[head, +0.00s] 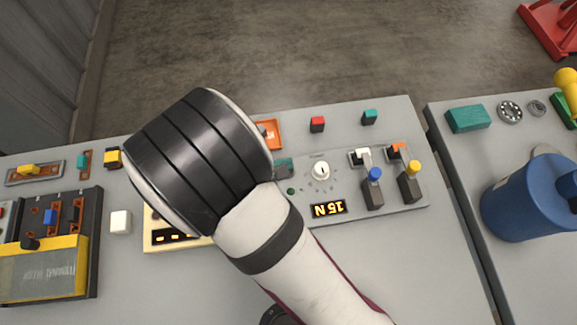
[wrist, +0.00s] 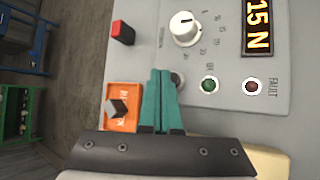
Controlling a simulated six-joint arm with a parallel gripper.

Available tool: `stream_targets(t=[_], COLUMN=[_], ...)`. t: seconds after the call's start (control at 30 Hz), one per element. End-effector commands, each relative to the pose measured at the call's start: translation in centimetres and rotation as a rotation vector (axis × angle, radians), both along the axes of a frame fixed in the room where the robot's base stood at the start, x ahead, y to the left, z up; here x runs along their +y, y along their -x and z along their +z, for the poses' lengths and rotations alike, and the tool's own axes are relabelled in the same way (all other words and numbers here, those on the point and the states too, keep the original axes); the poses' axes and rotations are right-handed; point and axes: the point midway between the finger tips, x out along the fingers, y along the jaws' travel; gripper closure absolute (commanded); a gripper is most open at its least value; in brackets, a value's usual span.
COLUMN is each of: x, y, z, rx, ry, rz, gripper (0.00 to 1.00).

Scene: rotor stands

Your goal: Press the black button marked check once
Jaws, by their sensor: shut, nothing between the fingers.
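My gripper (wrist: 161,74) has teal fingers, shut together with nothing between them. It is over the grey control panel (wrist: 222,115); in the head view its fingers (head: 283,168) show just past my dark wrist, left of the white knob. A round dark grey part (wrist: 178,79) sits right beside the fingertips and is partly hidden by them. I see no readable "check" mark on it, and cannot tell whether the fingers touch it. The panel has a lit display reading 15 N (head: 328,208), a green lamp (wrist: 209,85) and a dark red lamp marked FAULT (wrist: 254,86).
An orange plate with a dark switch (wrist: 118,108) is close left of the fingers. The white knob (head: 321,171), a red block (head: 317,124) and blue-topped (head: 374,175) and yellow-topped (head: 413,168) posts stand nearby. A blue canister (head: 525,205) is at the right.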

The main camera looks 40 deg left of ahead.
Motion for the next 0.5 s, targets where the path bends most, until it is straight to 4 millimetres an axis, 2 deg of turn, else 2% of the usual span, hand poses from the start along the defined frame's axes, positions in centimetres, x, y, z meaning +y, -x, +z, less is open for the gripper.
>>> stream_targets(t=[0.5], x=[0.01], y=[0.0], z=[-0.85], rx=[0.0], ry=[0.0], rz=[0.0], gripper=[1.0])
